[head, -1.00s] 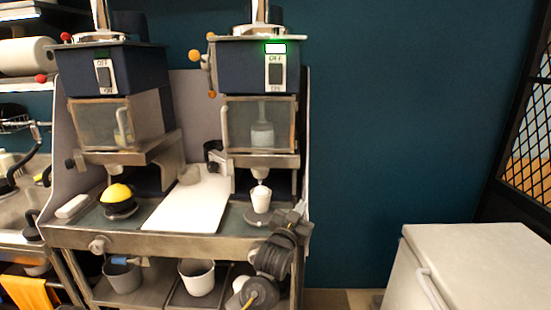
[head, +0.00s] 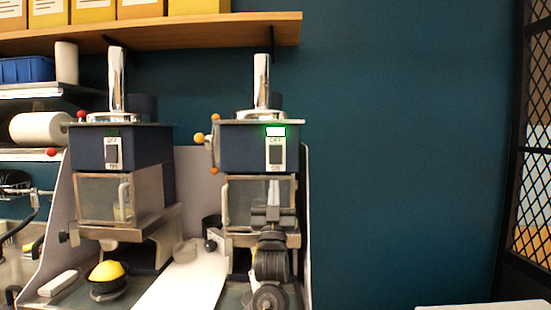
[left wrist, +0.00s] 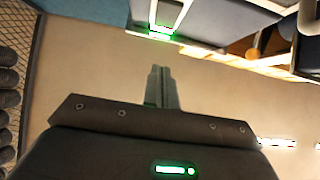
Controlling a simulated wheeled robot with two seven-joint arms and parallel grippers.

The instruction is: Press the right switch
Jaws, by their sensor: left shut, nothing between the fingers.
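The right switch (head: 276,152) is a dark rocker on a white plate marked OFF and ON, on the front of the right blue machine (head: 240,150). A green-lit display (head: 275,131) glows just above it. My left gripper (head: 273,187) is shut and empty, pointing up in front of the machine's clear window, below the switch in the picture. In the left wrist view the shut fingertips (left wrist: 160,70) point toward the machine, with the green light (left wrist: 160,36) ahead and a gap in the picture between them. My right gripper is not in view.
The left machine (head: 120,150) has a similar switch (head: 111,152). A black cup with yellow contents (head: 106,273) stands below it. A white board (head: 182,285) lies between the machines. Orange knobs (head: 199,137) stick out at the right machine's left side. Bare wall is to the right.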

